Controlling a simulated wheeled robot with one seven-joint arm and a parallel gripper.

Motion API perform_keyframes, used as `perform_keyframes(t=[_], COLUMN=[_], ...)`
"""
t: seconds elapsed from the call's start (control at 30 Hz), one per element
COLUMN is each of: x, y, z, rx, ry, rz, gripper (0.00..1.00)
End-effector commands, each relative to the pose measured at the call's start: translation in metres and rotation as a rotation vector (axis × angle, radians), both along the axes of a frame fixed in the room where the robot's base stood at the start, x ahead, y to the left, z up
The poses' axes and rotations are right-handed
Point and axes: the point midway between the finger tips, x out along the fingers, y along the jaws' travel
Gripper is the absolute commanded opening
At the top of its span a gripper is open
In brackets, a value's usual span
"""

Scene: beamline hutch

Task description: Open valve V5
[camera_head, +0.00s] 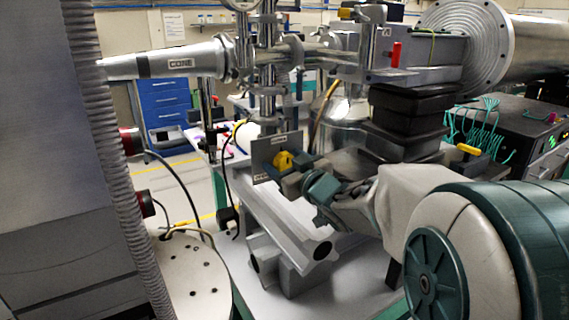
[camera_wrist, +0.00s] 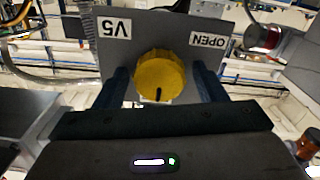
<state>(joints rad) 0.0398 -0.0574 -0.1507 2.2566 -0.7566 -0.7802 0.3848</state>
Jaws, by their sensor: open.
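Valve V5 is a yellow round knob (camera_wrist: 161,77) on a grey plate (camera_wrist: 228,62) with the labels V5 and OPEN, upside down in the wrist view. A short black mark shows on the knob's near face. My gripper (camera_wrist: 163,88) is open, with one dark finger on each side of the knob. I cannot tell whether the fingers touch it. In the head view the yellow knob (camera_head: 283,160) sits on the small grey plate (camera_head: 262,158), with my gripper (camera_head: 292,170) right at it. The fingertips are partly hidden there.
A metal rail (camera_head: 290,232) lies below the plate. A steel pipe labelled CORE (camera_head: 180,63) and a red handle (camera_head: 396,54) are above. An instrument box with green cables (camera_head: 520,130) stands at right. A corrugated hose (camera_head: 110,150) runs down the left.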

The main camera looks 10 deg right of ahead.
Motion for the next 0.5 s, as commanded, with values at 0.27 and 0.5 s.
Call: perform_keyframes(t=[0.27,0.5], x=[-0.0003,-0.0004], y=[0.0000,0.0001], z=[0.0001,-0.0005], rx=[0.000,-0.009], ry=[0.000,-0.004], rz=[0.000,0.000], gripper=[0.21,0.21])
